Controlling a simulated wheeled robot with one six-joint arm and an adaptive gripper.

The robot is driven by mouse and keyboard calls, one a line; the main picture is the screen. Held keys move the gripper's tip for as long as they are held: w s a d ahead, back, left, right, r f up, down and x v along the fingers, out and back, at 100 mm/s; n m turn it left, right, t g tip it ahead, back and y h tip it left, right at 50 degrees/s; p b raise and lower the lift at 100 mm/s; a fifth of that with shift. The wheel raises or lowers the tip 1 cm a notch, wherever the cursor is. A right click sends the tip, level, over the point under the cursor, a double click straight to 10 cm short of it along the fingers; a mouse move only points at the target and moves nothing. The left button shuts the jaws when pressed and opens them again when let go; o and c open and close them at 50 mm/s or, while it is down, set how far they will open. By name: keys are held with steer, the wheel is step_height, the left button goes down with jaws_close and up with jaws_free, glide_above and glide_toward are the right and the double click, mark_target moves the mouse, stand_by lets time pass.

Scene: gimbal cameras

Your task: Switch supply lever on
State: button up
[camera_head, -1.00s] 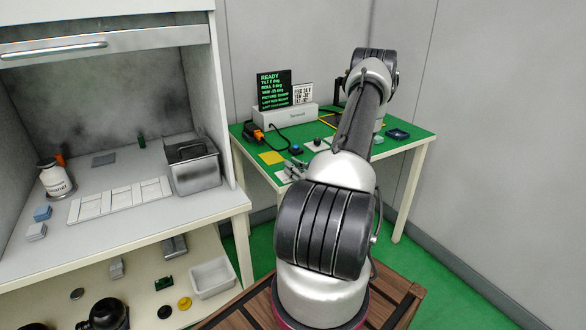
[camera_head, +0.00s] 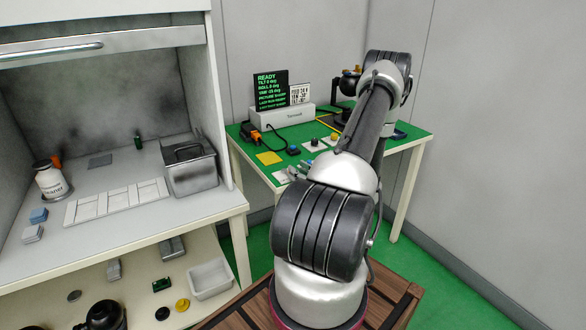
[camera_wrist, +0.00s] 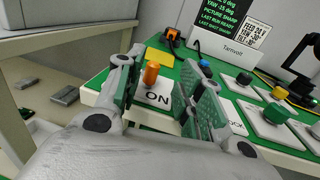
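The supply lever (camera_wrist: 151,73) is a short orange peg standing on a white plate (camera_wrist: 157,98) marked ON, at the front edge of the green table, in the wrist view. My gripper (camera_wrist: 162,92) is open. Its green-padded fingers stand left and right of the lever in this view, with gaps on both sides. Whether the fingertips reach down to the lever's depth I cannot tell. In the head view the lever is too small to make out, and my arm hides much of the area around it.
Beside the plate are a blue button (camera_wrist: 204,67), a yellow pad (camera_wrist: 158,59), black and green knobs (camera_wrist: 277,113) on white plates and an orange device (camera_wrist: 171,38). A fume hood bench (camera_head: 120,218) is left.

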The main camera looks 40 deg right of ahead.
steer(key=s, duration=0.7)
steer(key=shift+s+a, duration=0.2)
steer(key=shift+a, duration=0.05)
steer(key=shift+w+a, duration=0.1)
